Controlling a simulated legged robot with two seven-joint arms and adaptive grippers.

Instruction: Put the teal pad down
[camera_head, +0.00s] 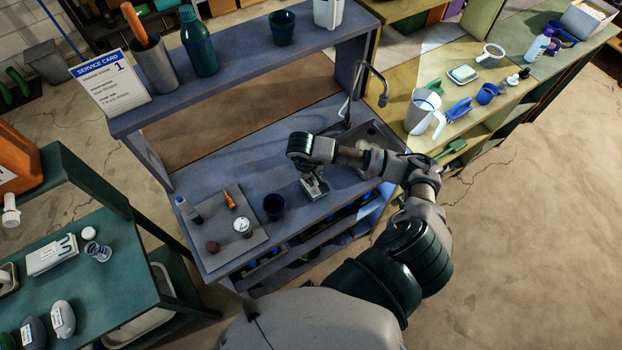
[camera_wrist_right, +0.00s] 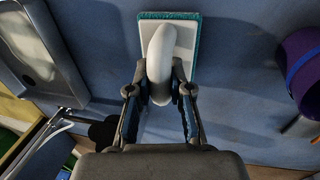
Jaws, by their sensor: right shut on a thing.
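The teal pad (camera_wrist_right: 187,42) has a white back with a rounded white handle (camera_wrist_right: 160,50) in the right wrist view. My right gripper (camera_wrist_right: 158,92) is shut on that handle, one finger on each side. The pad (camera_head: 318,191) shows there as a small pale shape under the fingers, at or just above the bench top. I cannot tell whether it touches. My left gripper is not in view.
A grey mat (camera_head: 222,262) holds several small items farther left. The sink (camera_head: 372,135) and tap (camera_head: 382,98) are on the right. Bare bench lies behind the gripper.

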